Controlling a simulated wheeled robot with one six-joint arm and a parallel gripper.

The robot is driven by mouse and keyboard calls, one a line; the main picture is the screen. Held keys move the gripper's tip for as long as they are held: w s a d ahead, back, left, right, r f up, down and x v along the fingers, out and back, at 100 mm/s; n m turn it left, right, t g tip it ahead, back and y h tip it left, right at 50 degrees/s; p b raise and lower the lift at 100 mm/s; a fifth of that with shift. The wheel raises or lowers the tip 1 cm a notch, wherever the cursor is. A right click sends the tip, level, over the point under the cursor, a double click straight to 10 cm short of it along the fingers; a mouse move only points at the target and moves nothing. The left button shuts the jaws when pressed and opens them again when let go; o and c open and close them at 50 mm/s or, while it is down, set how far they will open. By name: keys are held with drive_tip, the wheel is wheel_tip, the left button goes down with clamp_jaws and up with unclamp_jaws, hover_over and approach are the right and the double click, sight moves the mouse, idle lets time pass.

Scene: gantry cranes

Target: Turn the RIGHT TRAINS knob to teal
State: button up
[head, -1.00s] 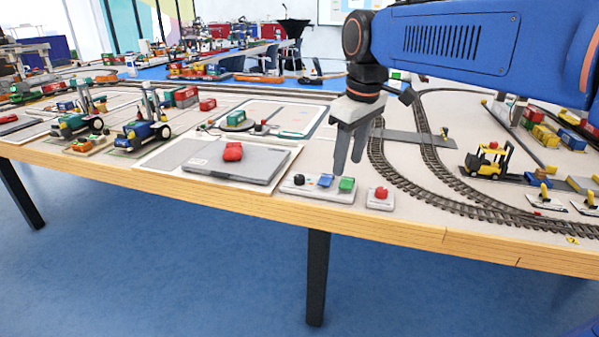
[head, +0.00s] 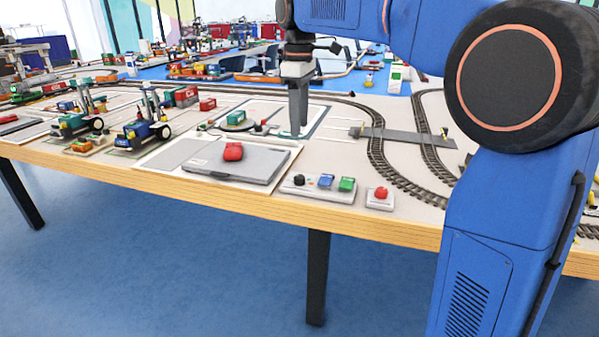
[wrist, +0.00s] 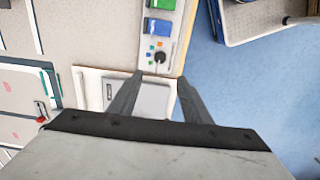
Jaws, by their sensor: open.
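A black knob (head: 299,180) sits at the left end of a light control panel (head: 314,194) near the table's front edge, left of a blue block (head: 326,181) and a green block (head: 347,184). In the wrist view the knob (wrist: 160,57) has small coloured marks around it. Its label and pointer direction are too small to read, so I cannot confirm it is the RIGHT TRAINS knob. My gripper (head: 298,131) is open and empty, above the table behind the panel. In the wrist view its fingertips (wrist: 159,77) are apart, with the knob just beyond the gap between them.
A grey plate (head: 250,168) with a red object (head: 233,151) lies left of the panel. A small box with a red button (head: 380,194) stands right of it. Tracks (head: 385,165) curve behind on the right. Model vehicles (head: 145,130) stand at left.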

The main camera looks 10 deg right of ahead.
sight(299, 176)
wheel_tip(299, 176, down, 16)
drive_tip(key=shift+r, duration=0.2)
idle(0.4)
drive_tip(key=c, duration=1)
drive_tip(key=shift+c, duration=0.2)
